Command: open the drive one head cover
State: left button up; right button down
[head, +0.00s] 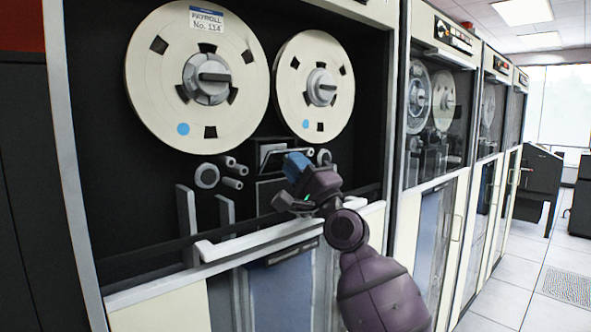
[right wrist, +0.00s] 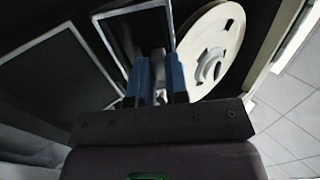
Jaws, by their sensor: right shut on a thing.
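The nearest tape drive has a dark recess with the head cover (head: 271,153), a dark panel with a light metal rim, below and between two reels. My right gripper (head: 296,163) is at the right part of this cover, its blue fingers shut on it. In the right wrist view, the fingers (right wrist: 160,80) close around a narrow grey piece beside the light-rimmed dark cover panel (right wrist: 128,38). The fingers hide the grasped part, and I cannot tell how far the cover is tilted. My left gripper is not in view.
The left reel (head: 170,95), labelled Payroll No. 114, and right reel (head: 313,115) hang just above. Rollers (head: 207,175) sit left of the cover. A pale ledge (head: 250,243) runs below.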

jog(key=c, duration=1.1)
grip_release()
jog(key=v, duration=1)
jog(key=shift+s+d+f, duration=0.2)
jog(key=shift+f, duration=0.1)
